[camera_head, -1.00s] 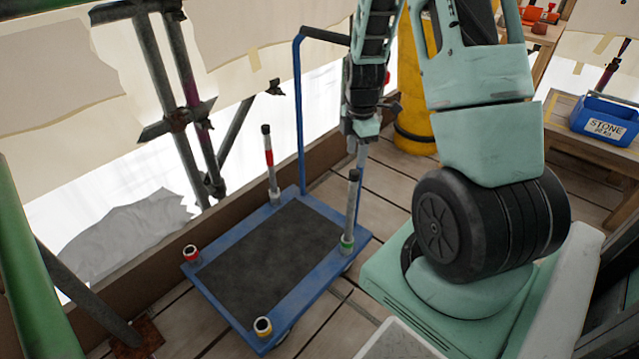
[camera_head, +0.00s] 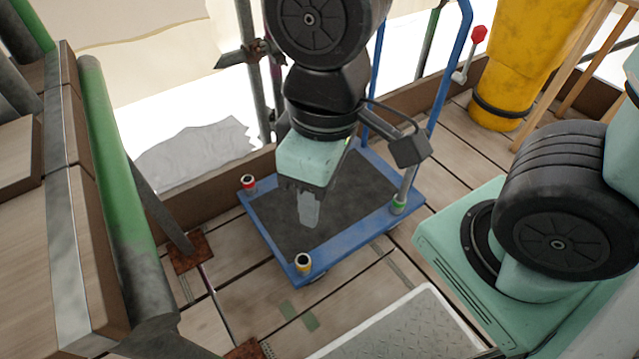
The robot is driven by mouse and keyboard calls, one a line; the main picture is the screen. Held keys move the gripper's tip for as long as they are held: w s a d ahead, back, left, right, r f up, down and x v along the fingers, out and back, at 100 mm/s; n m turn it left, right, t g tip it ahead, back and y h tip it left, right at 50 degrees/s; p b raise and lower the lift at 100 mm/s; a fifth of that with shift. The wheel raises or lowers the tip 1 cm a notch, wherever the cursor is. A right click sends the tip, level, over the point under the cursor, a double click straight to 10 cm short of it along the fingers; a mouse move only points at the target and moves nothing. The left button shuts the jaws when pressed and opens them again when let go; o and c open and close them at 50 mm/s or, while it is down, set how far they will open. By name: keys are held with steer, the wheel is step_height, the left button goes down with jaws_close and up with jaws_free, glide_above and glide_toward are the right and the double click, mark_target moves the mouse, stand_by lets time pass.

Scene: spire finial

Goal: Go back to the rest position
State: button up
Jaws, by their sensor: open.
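My gripper (camera_head: 309,212) hangs in front of the blue cart (camera_head: 352,238) in the head view, pointing down over its dark deck. It is open, and I see nothing held between its fingers. The rest position itself is not marked in the view.
A green pole (camera_head: 122,195) stands at left. A yellow cylinder (camera_head: 522,70) stands at back right.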

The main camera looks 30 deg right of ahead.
steer(key=shift+r, duration=0.1)
step_height(320, 180, up, 25)
steer(key=p, duration=2.5)
steer(key=shift+r+p, duration=0.2)
steer(key=shift+p, duration=0.1)
